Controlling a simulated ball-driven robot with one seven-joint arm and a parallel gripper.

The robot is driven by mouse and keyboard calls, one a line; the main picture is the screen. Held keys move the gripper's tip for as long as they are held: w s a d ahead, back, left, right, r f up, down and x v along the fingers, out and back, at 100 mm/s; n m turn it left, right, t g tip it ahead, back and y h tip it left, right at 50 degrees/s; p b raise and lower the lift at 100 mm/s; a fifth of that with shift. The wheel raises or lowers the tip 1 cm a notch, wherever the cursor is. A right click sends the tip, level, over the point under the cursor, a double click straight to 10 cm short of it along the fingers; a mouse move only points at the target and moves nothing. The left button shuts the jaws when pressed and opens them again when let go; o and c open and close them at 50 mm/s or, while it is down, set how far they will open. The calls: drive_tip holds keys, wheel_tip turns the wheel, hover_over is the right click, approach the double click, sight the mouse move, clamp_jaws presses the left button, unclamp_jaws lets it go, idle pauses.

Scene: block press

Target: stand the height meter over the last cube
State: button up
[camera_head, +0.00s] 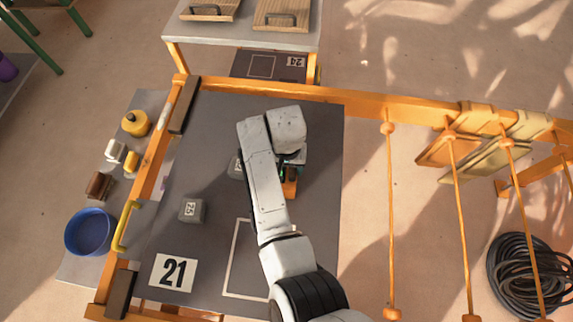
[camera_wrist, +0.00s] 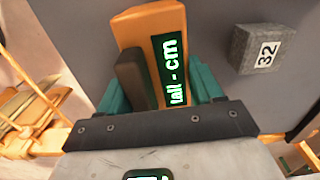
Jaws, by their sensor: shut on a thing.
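The height meter (camera_wrist: 146,35) is an orange block with a dark grip and a display reading "tall - cm", with no number. My gripper (camera_wrist: 157,88) has its teal fingers on both sides of it and is shut on it. In the head view the orange meter (camera_head: 290,188) shows below my wrist, over the right part of the dark table. I cannot tell whether it touches the top. A grey cube marked 32 (camera_wrist: 258,50) stands apart from the meter in the wrist view. A grey cube marked 75 (camera_head: 191,210) sits further left; another cube (camera_head: 235,167) is partly hidden by my arm.
The dark table (camera_head: 220,110) has an orange rail along its back and left. A card reading 21 (camera_head: 174,272) and a white outlined rectangle (camera_head: 235,258) lie in front. A blue bowl (camera_head: 90,232) stands outside the left rail. The back of the table is clear.

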sight(287, 169)
drive_tip(key=o, duration=1.5)
wheel_tip(287, 169, up, 12)
drive_tip(key=shift+r, duration=0.1)
drive_tip(key=s+d+f+t+h, duration=0.1)
drive_tip(key=s+d+f, duration=0.15)
drive_tip(key=d, duration=0.95)
drive_tip(key=s+d+f+h, duration=0.1)
drive_tip(key=s+d+f, duration=0.15)
drive_tip(key=d, duration=1.05)
drive_tip(key=shift+m+y, duration=0.3)
drive_tip(key=shift+y, duration=0.6)
drive_tip(key=s+d, duration=0.2)
drive_tip(key=s, duration=0.5)
drive_tip(key=s+d, duration=0.1)
drive_tip(key=s, duration=0.6)
drive_tip(key=s+d, duration=0.2)
drive_tip(key=s, duration=0.5)
drive_tip(key=shift+s+d+f, duration=0.2)
drive_tip(key=shift+d+f, duration=0.1)
